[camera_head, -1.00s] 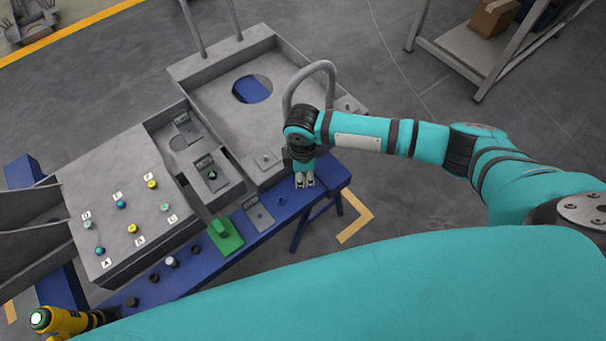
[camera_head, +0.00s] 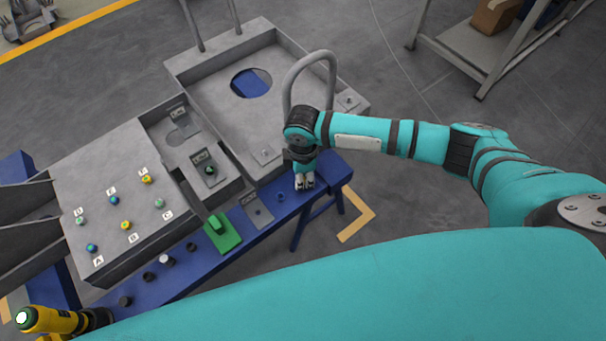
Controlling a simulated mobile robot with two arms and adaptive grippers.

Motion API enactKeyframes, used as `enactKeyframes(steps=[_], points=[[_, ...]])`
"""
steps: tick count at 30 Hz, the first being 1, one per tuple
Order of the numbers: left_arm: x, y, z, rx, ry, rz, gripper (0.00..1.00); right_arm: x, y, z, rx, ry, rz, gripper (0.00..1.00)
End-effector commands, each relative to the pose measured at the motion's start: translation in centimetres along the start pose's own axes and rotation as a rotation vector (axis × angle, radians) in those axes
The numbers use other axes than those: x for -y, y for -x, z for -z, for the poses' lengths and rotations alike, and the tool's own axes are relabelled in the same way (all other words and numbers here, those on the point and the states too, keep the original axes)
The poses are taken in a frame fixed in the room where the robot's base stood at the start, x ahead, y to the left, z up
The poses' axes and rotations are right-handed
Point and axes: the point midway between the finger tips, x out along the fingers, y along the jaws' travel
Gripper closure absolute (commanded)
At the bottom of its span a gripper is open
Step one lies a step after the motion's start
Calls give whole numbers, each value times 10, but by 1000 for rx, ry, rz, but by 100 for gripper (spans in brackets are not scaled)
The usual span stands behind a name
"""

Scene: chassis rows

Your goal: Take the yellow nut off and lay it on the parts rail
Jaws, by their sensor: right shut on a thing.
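The grey panel (camera_head: 83,180) at the left carries several small nuts or knobs beside lettered labels. Two look yellow: an upper one (camera_head: 146,180) and a lower one (camera_head: 126,225); others are blue or pale green. The blue rail (camera_head: 210,262) runs along the front of the grey chassis. My right gripper (camera_head: 304,185) points down over the rail's right end, well away from the panel. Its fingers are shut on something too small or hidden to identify. I cannot tell whether the fingers touch the rail.
A green block (camera_head: 224,236), a grey plate (camera_head: 259,213), a white cap (camera_head: 166,260) and several black caps stand on the rail. A grey hoop (camera_head: 311,62) rises behind my right wrist. Open floor lies right of the rail.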

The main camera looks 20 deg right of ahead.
Motion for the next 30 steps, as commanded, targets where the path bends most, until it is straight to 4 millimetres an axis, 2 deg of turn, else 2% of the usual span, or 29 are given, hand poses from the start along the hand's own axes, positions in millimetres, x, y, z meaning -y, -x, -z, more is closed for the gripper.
enactKeyframes(steps=[10, 11, 16, 25, 30], points=[[0, -2, 0, 0, 0, 0, 33, 0, -8, 0, 0, 0, 1, 100], [0, -2, 0, 0, 0, 0, 33, 0, -7, 0, 0, 0, 0, 75], [0, -2, 0, 0, 0, 0, 33, 0, -7, 0, 0, 0, 0, 53], [5, -2, -2, 2, 2, 6, 33, 0, -5, 0, -1, 0, 0, 52], [4, -2, -2, 1, 2, 4, 33, -1, 14, 1, -3, 0, -2, 52]])
